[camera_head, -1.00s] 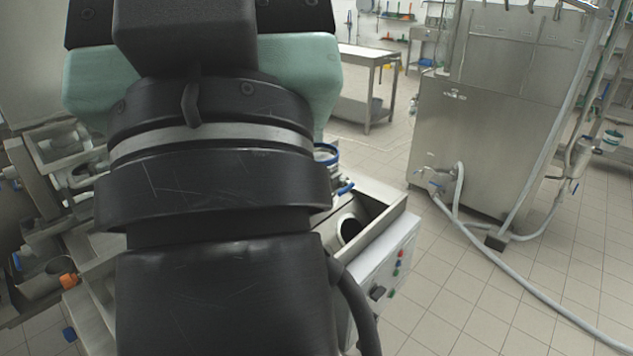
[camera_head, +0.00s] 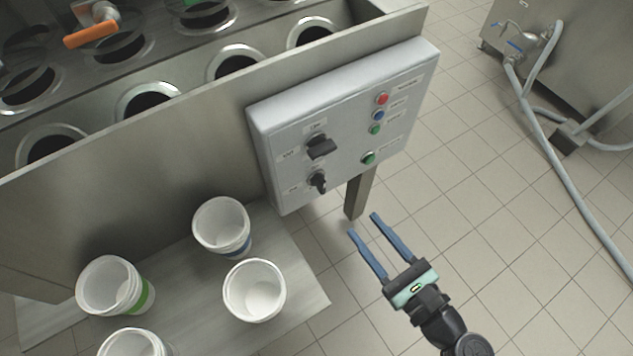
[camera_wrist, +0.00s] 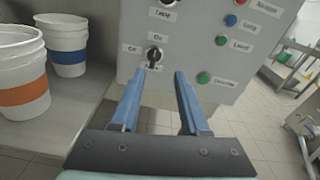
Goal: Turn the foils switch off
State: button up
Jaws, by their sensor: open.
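The grey control panel (camera_head: 345,120) is fixed to the front of the steel machine. It carries two black rotary switches on its left half, a larger upper switch (camera_head: 320,147) and a smaller lower switch (camera_head: 318,181). In the wrist view the lower switch (camera_wrist: 153,55) has labels beside and above it, and the upper switch (camera_wrist: 166,2) is cut by the top edge. I cannot read which switch is the foils one. My gripper (camera_head: 363,224) is open and empty, apart from the panel, below and right of the lower switch. In the wrist view its blue fingers (camera_wrist: 159,75) point toward the lower switch.
Red (camera_head: 383,99), blue (camera_head: 379,115) and green (camera_head: 368,158) buttons sit right of the switches. Several white cups, one here (camera_head: 254,290), stand on a steel shelf (camera_head: 305,290) left of my gripper. A panel leg (camera_head: 358,195) stands behind.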

aim_at(324, 186)
jog(key=shift+m+t, duration=0.4)
jog(key=shift+m, duration=0.4)
jog(key=x, duration=0.4)
jog(key=f+b+x, duration=0.1)
jog(key=x, duration=0.3)
jog(key=a+b+x, duration=0.1)
jog(key=x, duration=0.3)
jog(key=shift+s+f, duration=0.15)
jog(key=shift+s, duration=0.2)
grip_shut()
